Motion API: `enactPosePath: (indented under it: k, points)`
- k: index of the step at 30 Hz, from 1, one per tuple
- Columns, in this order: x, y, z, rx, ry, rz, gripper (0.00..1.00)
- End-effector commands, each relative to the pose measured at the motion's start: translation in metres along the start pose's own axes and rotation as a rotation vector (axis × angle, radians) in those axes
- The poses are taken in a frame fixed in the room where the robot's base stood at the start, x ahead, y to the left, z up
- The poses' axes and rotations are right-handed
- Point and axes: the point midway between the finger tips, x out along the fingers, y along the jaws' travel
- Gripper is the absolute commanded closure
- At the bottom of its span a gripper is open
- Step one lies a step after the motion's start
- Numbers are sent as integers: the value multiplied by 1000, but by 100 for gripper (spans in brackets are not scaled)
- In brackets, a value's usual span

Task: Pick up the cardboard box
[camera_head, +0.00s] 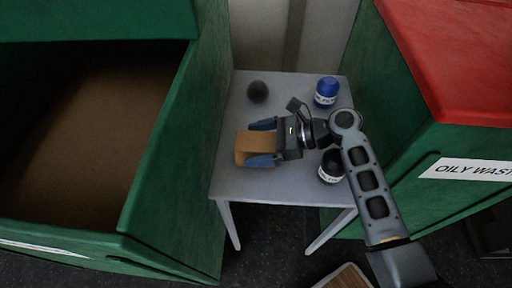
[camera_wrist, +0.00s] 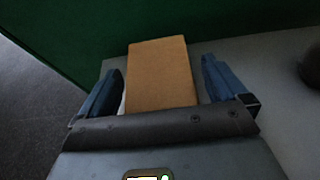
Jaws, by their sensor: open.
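The cardboard box (camera_head: 252,147) is a small tan block near the left edge of a small grey table (camera_head: 238,182). It also shows in the wrist view (camera_wrist: 160,75), between the two blue fingers. My gripper (camera_head: 262,143) is open, with one finger on each side of the box. In the wrist view my gripper (camera_wrist: 160,88) shows a gap between the box and each finger, wider on the right side. The near end of the box is hidden behind the gripper's dark front edge.
A dark ball (camera_head: 258,91) and a blue container (camera_head: 326,92) stand at the table's back. A black container (camera_head: 331,167) stands at the right, close to my arm. A large green bin (camera_head: 165,150) flanks the left, and a red-lidded OILY WASTE bin (camera_head: 465,60) the right.

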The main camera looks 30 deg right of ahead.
Motion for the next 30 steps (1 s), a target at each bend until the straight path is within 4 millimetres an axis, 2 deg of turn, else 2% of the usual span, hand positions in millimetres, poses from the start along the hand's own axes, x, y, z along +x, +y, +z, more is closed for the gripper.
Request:
enactPosePath:
  k: [2, 18, 26, 30]
  points:
    - [0, 0, 0, 0, 0, 0, 3]
    - [0, 0, 0, 0, 0, 0, 55]
    - [-1, 0, 1, 0, 0, 0, 56]
    - [-6, 0, 14, -3, -1, 0, 56]
